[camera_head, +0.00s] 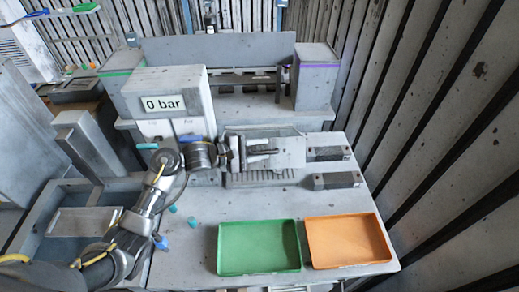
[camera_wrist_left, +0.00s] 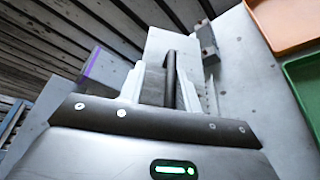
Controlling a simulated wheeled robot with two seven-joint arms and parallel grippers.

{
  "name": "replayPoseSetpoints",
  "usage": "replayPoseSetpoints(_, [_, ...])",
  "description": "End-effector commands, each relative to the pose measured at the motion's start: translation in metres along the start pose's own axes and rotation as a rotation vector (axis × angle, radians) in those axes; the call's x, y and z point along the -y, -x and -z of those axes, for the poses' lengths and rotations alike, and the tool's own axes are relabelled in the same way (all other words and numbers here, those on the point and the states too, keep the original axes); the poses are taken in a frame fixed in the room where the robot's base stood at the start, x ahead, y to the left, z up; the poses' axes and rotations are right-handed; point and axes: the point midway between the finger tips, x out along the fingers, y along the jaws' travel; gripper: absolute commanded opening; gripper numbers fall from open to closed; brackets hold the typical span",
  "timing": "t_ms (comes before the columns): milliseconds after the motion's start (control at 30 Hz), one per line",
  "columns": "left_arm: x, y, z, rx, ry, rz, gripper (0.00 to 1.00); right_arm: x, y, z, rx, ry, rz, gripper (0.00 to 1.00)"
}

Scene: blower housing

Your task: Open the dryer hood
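The dryer hood (camera_head: 292,153) is a pale grey box-like cover in the middle of the bench in the head view, and it looks closed. A dark bar handle (camera_wrist_left: 170,72) stands out from its face in the left wrist view. My left gripper (camera_head: 247,155) is at the hood's left side, level with the handle. In the left wrist view its two pale fingers (camera_wrist_left: 160,80) are apart, with the handle between them. A gap shows beside the handle, and I cannot tell whether a finger touches it. My right gripper is not in view.
A green tray (camera_head: 258,269) and an orange tray (camera_head: 348,264) lie at the bench's front. Small blue pieces (camera_head: 192,222) lie near the arm. Dark-tipped blocks (camera_head: 330,153) sit right of the hood.

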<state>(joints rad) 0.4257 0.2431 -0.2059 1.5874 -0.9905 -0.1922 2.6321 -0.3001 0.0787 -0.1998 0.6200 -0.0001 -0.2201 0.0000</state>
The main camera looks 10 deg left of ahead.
Motion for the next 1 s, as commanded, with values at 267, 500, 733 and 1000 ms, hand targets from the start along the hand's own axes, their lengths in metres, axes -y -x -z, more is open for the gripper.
replayPoseSetpoints(267, [0.001, 0.006, 0.001, -0.001, 0.0, 0.0, 0.33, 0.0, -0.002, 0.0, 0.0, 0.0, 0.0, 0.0])
replayPoseSetpoints(500, [0.002, 0.047, 0.003, -0.003, -0.004, 0.0, 0.33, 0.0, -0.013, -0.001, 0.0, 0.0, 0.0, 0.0])
replayPoseSetpoints(733, [0.002, 0.088, 0.002, -0.002, -0.002, 0.002, 0.33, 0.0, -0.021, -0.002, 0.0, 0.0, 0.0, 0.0])
replayPoseSetpoints(1000, [0.001, 0.107, 0.001, 0.0, 0.0, 0.002, 0.33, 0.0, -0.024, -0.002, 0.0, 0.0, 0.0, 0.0])
